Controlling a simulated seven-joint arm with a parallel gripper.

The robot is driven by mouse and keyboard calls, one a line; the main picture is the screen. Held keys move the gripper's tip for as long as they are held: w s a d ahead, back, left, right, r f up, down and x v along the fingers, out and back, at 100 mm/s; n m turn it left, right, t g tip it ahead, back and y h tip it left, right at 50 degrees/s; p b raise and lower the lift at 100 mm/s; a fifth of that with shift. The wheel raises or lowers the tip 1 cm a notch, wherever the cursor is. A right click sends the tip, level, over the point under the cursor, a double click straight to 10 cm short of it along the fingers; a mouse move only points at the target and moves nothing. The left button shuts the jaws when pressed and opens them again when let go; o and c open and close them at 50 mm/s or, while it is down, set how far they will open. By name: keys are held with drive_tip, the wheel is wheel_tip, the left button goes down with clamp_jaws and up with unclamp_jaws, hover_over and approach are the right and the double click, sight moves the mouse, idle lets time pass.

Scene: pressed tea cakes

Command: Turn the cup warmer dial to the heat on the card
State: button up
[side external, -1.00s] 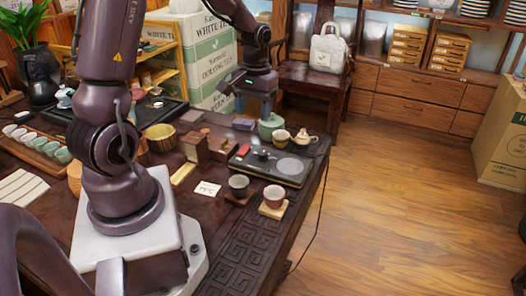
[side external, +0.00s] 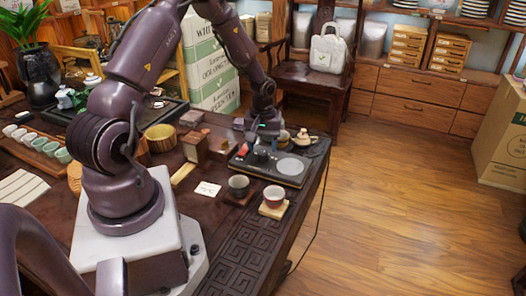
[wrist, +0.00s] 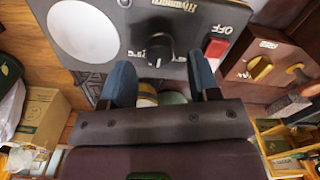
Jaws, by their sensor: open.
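The cup warmer (side external: 270,172) is a dark flat box with a round pale hot plate (wrist: 85,30). Its black dial (wrist: 158,48) stands between the plate and a red switch (wrist: 217,47) marked OFF. My gripper (wrist: 160,72) is open and empty, low over the warmer. In the wrist view its two blue-grey fingers lie either side of the dial's line, with the dial just past the fingertips; I cannot tell whether they touch it. In the side view my gripper (side external: 261,146) partly hides the dial. The white card (side external: 207,188) lies left of the warmer; its writing is too small to read.
A teapot and cups stand behind. The table's right edge is near.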

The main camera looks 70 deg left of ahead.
drive_tip(key=shift+f, duration=1.35)
drive_tip(key=c, duration=0.9)
drive_tip(key=shift+c, duration=0.2)
drive_tip(key=shift+m, duration=0.4)
drive_tip(key=m, duration=0.5)
drive_tip(key=shift+m, duration=0.3)
drive_tip(key=m, duration=0.5)
drive_tip(key=shift+r+m, duration=0.1)
drive_tip(key=shift+m, duration=0.2)
